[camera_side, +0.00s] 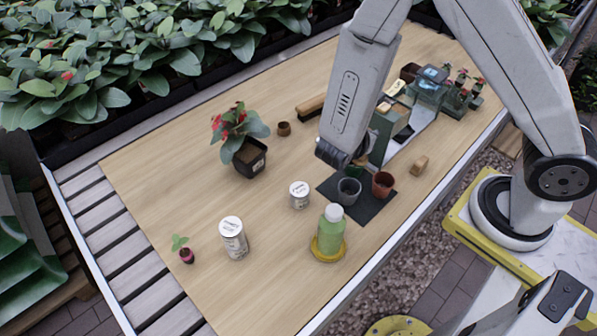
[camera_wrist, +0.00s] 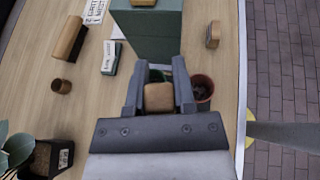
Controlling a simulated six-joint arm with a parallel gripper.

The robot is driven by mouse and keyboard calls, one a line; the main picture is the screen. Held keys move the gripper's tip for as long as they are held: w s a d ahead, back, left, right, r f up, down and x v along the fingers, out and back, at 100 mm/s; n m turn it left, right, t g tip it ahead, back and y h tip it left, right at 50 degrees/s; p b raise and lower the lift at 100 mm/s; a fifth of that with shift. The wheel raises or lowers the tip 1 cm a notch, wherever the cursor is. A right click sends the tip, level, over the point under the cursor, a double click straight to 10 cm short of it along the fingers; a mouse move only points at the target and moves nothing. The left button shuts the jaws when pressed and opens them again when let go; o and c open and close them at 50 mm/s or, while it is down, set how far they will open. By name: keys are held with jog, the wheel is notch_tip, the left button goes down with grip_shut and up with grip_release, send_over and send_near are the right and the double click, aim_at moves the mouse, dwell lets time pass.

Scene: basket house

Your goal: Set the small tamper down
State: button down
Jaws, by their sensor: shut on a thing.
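The small tamper shows in the wrist view as a light wooden block (camera_wrist: 158,97) between the two grey fingers of my gripper (camera_wrist: 160,78). The gripper is shut on it. In the side view my gripper (camera_side: 338,155) is above the back of a dark mat (camera_side: 362,208), and the tamper cannot be made out there. A grey-green pot (camera_side: 349,190) and a terracotta pot (camera_side: 382,184) stand on the mat. The terracotta pot also shows right of the fingers in the wrist view (camera_wrist: 203,87). The tamper's underside is hidden.
A green box (camera_wrist: 147,30) stands just beyond the fingers. A small wooden block (camera_side: 420,164) lies right of the mat. A green bottle (camera_side: 331,228), white tins (camera_side: 233,238) and a potted red-flowered plant (camera_side: 249,155) stand nearby. The table's front left is mostly clear.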

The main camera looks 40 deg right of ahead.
jog(key=shift+w+a+n+t, duration=0.2)
jog(key=shift+a+n+t, duration=0.2)
jog(key=shift+a+t, duration=0.1)
jog(key=w+a+n+t+y, duration=0.1)
jog(key=a+n+t+y, duration=0.8)
jog(key=a, duration=0.9)
jog(key=w+a+f+n+h, duration=0.1)
jog(key=w+a+f, duration=0.3)
jog(key=w+f, duration=0.5)
jog(key=w, duration=0.4)
jog(key=shift+a+g, duration=0.15)
jog(key=shift+g, duration=0.15)
jog(key=shift+w+f, duration=0.1)
jog(key=shift+w+f, duration=0.2)
jog(key=shift+f, duration=1.55)
